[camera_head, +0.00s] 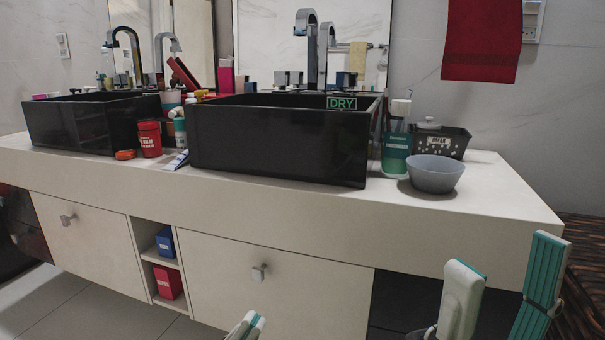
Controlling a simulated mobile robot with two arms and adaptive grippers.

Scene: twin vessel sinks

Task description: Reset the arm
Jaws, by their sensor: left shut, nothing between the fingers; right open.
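My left gripper (248,325) shows at the bottom edge, left of the middle, with its fingertips together and nothing between them. It is in front of the lower cabinet, below the counter. My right gripper (503,292) is at the lower right, in front of the counter's front edge. Its two pale fingers with teal pads stand well apart, and the gap between them is empty. Most of both arms is out of the picture.
Two black vessel sinks (278,143) (84,124) stand on the pale counter (480,193). The counter's front right is clear.

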